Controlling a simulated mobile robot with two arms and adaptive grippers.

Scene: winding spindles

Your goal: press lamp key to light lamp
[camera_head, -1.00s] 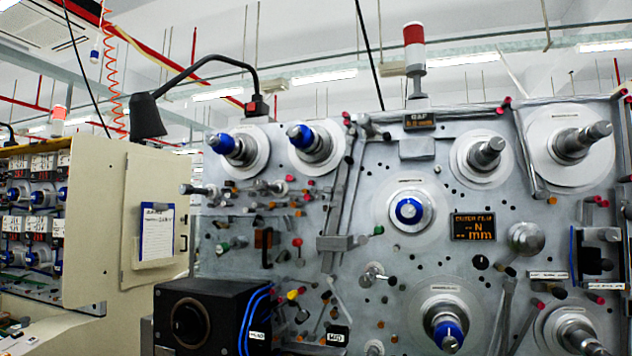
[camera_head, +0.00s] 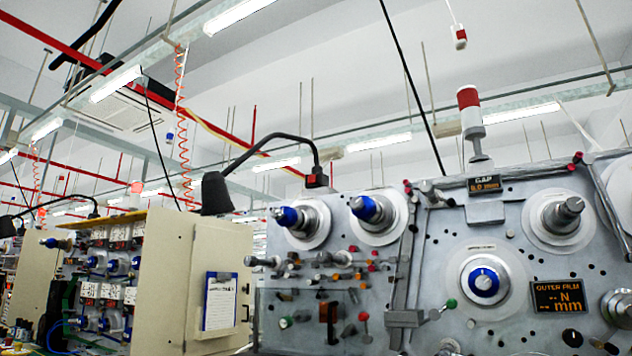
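A black gooseneck lamp (camera_head: 262,143) arches above the top edge of the winding machine. Its dark conical head (camera_head: 215,194) hangs at the left end of the arm, and I see no glow from it. A small dark block with a reddish top, the lamp base (camera_head: 317,178), sits at the arm's right end on the machine's top edge. I cannot make out a separate lamp key on it. Neither of my grippers is in view.
The grey machine panel (camera_head: 450,250) carries spindles with blue or grey hubs, rollers and a display (camera_head: 558,296). A beige cabinet (camera_head: 170,275) with a clipboard (camera_head: 219,301) stands left of it. A red and white signal tower (camera_head: 470,120) rises above the panel.

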